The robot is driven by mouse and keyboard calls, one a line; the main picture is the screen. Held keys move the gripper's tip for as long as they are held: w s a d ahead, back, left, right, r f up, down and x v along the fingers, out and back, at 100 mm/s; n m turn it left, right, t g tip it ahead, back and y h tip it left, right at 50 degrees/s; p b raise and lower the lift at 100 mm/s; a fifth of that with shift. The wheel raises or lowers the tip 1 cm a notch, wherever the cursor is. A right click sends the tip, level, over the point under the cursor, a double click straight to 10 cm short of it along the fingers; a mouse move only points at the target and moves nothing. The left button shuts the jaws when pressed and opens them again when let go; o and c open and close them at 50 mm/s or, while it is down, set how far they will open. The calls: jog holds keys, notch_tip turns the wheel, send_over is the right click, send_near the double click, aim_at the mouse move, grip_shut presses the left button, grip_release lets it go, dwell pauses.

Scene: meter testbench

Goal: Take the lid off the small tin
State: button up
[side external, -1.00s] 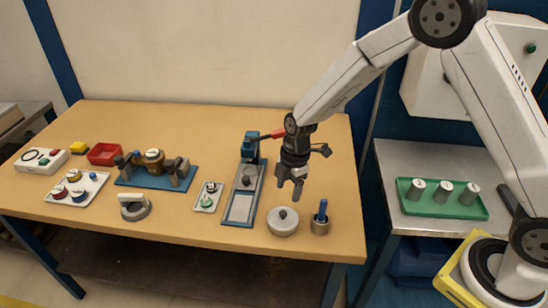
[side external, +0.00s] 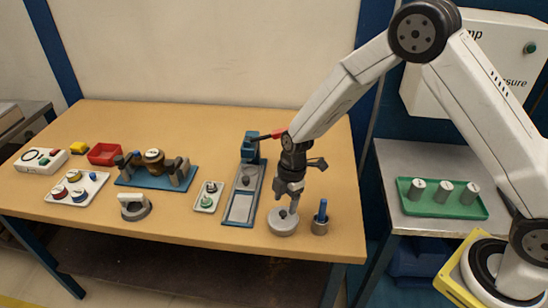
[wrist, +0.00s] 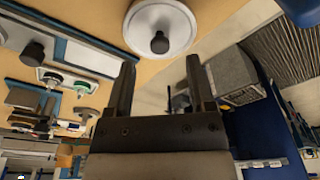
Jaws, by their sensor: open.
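The small tin (side external: 282,230) is a low round grey tin near the table's front edge in the side view. Its lid has a dark knob in the middle, mostly hidden by the fingers in that view. In the wrist view the pale round lid (wrist: 143,22) and its dark knob (wrist: 160,43) show at the top, just beyond the fingertips. My gripper (side external: 286,204) is open and points down, right above the lid. In the wrist view my gripper (wrist: 160,62) has its two fingers apart with nothing between them; I cannot tell whether they touch the lid.
A small metal cup with a blue-handled item (side external: 321,218) stands close on the right. A blue-based fixture with a red lever (side external: 240,208) is on the left. Further left are a small tray (side external: 208,197) and a grey ring with a handle (side external: 135,207). The table's front edge is near.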

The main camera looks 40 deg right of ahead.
aim_at(283, 212)
jog(key=shift+a+f, duration=0.15)
jog(key=shift+f, duration=0.75)
jog(key=shift+a+f, duration=0.15)
jog(key=shift+f, duration=0.75)
grip_shut()
